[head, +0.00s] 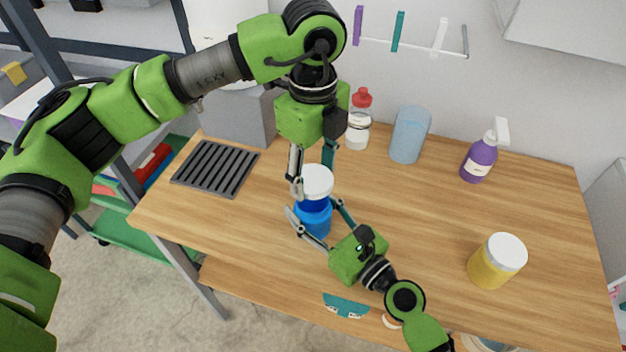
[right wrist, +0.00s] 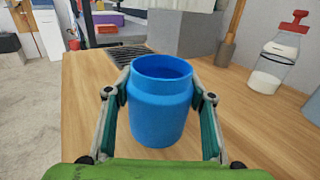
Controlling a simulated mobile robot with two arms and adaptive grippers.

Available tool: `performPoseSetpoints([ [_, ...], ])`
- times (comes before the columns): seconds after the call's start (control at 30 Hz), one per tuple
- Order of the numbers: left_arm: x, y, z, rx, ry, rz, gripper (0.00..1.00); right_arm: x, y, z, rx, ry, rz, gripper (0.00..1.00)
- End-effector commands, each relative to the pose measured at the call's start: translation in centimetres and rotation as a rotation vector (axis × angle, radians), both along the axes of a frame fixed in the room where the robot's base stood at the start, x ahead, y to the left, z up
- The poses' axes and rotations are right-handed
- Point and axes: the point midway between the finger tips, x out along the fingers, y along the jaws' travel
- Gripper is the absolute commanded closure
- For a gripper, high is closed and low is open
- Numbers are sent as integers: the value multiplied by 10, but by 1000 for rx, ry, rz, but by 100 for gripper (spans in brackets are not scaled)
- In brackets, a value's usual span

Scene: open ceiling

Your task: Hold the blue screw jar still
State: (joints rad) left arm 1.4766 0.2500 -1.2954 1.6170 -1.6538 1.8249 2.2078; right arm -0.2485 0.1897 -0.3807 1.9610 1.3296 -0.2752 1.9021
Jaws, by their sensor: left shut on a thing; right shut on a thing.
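The blue screw jar (head: 316,222) stands upright on the wooden table. My right gripper (head: 311,205) is shut around its sides. In the right wrist view the jar (right wrist: 158,112) has an open top, with a finger against each side. My left gripper (head: 313,184) comes down from above and is shut on a white lid (head: 317,178). The lid is over the jar, and the dark blue inside of the jar shows below it. The lid is not visible in the right wrist view.
A yellow jar with a white lid (head: 490,268) stands at the right. A red-capped bottle (head: 357,128), a light blue cup (head: 408,136) and a purple pump bottle (head: 480,160) stand along the back. A dark slatted grate (head: 215,168) lies at the left. The table's middle right is clear.

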Motion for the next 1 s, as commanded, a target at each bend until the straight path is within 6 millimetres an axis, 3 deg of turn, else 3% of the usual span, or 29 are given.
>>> performPoseSetpoints([
  [0.17,0,0,1,1,1,0,76,0,0,-2,-3,3,1,100],
  [0.2,0,0,1,1,1,0,76,0,0,-2,-3,3,1,48],
  [0.27,0,0,1,1,1,0,76,0,0,-2,-3,3,1,32],
  [0.67,0,0,1,1,1,-1,76,-2,-2,-1,-1,1,0,31],
  [1.0,0,0,1,1,1,-1,76,-42,-33,-2,-1,6,2,31],
])
